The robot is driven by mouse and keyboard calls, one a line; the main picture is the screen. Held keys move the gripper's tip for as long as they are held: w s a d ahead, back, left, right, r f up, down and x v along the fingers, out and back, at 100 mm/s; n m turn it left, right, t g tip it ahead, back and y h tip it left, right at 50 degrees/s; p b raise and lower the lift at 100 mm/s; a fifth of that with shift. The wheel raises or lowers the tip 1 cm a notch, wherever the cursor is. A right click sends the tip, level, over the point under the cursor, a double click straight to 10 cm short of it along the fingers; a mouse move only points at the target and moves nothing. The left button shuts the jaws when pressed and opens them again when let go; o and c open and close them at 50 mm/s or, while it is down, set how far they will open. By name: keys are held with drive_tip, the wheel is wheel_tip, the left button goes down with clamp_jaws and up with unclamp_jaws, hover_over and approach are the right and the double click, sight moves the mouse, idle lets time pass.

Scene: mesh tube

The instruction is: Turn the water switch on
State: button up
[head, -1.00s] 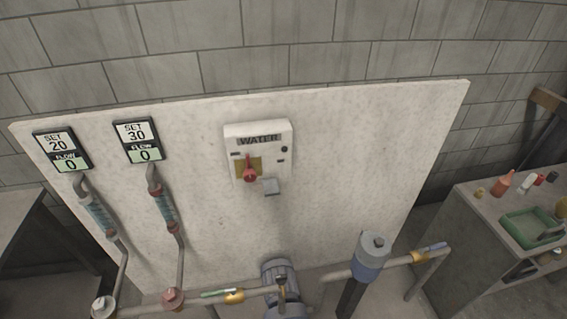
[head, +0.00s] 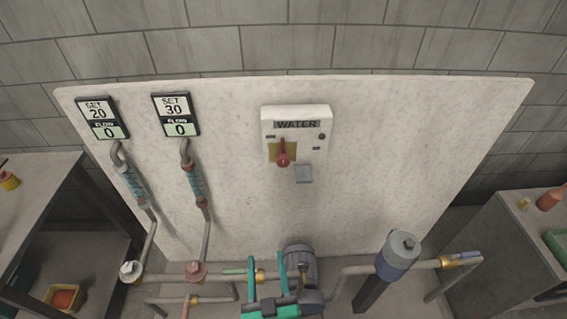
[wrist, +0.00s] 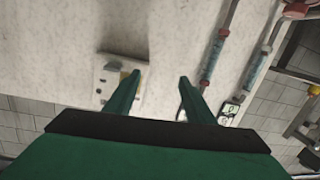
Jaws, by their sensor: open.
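The white water switch box (head: 296,138) is mounted on the pale panel (head: 400,140) in the head view. Its red handle (head: 283,155) sits on a yellow plate and points up. A small grey tab hangs at its lower right. My green gripper (head: 266,264) is at the bottom of the head view, below the box and in front of the pipes. It is open and empty, apart from the handle. In the wrist view my gripper (wrist: 160,76) shows two spread fingers. The box (wrist: 108,78) lies left, partly behind the left finger, which hides the handle.
Two displays, set 20 (head: 103,117) and set 30 (head: 176,115), both show flow 0, with pipes below. A motor (head: 302,268) and a blue-grey cylinder (head: 398,254) stand low before the panel. Benches flank it left (head: 45,185) and right (head: 515,235). The panel around the box is clear.

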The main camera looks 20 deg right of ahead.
drive_tip(key=t+h, duration=0.1)
drive_tip(key=h, duration=0.1)
approach(283, 163)
drive_tip(key=x, duration=1)
drive_tip(key=shift+w+f, duration=0.1)
drive_tip(key=c, duration=1.1)
